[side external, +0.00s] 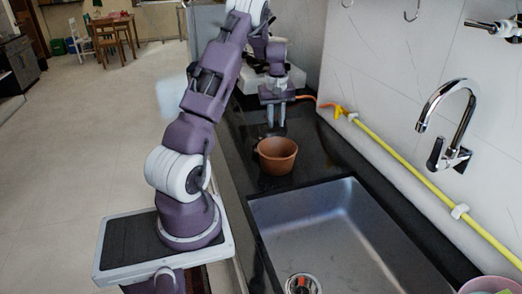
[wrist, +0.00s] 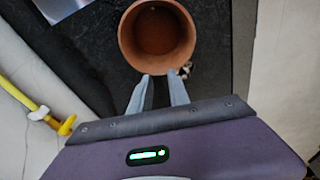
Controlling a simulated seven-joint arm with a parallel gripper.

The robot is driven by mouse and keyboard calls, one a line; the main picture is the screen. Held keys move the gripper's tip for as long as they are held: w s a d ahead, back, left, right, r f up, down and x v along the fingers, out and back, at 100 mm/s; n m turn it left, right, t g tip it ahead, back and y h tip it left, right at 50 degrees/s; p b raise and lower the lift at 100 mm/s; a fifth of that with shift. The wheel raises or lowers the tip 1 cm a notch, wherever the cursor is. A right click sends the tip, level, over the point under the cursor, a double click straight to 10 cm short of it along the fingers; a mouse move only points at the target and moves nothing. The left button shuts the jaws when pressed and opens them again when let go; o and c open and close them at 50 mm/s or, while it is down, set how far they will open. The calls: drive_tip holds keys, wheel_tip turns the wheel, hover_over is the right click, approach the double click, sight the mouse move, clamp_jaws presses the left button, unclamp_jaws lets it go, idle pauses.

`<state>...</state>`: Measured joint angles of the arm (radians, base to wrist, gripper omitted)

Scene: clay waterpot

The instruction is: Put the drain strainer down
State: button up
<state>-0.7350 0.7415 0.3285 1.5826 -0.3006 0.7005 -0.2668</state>
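A round metal drain piece (side external: 303,284) with a red centre sits in the floor of the sink, at the bottom of the side external view. It looks like the strainer, but I cannot tell it from the drain itself. My gripper (side external: 276,127) points down over the dark counter behind the clay pot (side external: 277,156). In the wrist view the two fingers of my gripper (wrist: 163,76) are apart with nothing between them. Their tips are close to the rim of the pot (wrist: 157,36). A small black-and-white thing (wrist: 187,68) lies beside the pot, too small to identify.
The steel sink (side external: 330,220) lies in front of the pot. A chrome faucet (side external: 447,125) and a yellow pipe (side external: 400,160) run along the right wall. An orange hose (side external: 310,98) passes near my gripper. The counter around the pot is mostly clear.

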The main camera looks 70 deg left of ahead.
drive_tip(key=n, duration=0.1)
hover_over(261, 138)
drive_tip(key=d, duration=0.2)
wheel_tip(261, 138, down, 5)
drive_tip(key=shift+g, duration=0.4)
drive_tip(key=f, duration=0.2)
drive_tip(key=a+f, duration=0.1)
drive_tip(key=f, duration=0.1)
drive_tip(key=a+f, duration=0.1)
drive_tip(key=f, duration=0.1)
drive_tip(key=shift+a+f, duration=0.2)
drive_tip(key=shift+f, duration=0.6)
clamp_jaws()
drive_tip(key=shift+w, duration=0.1)
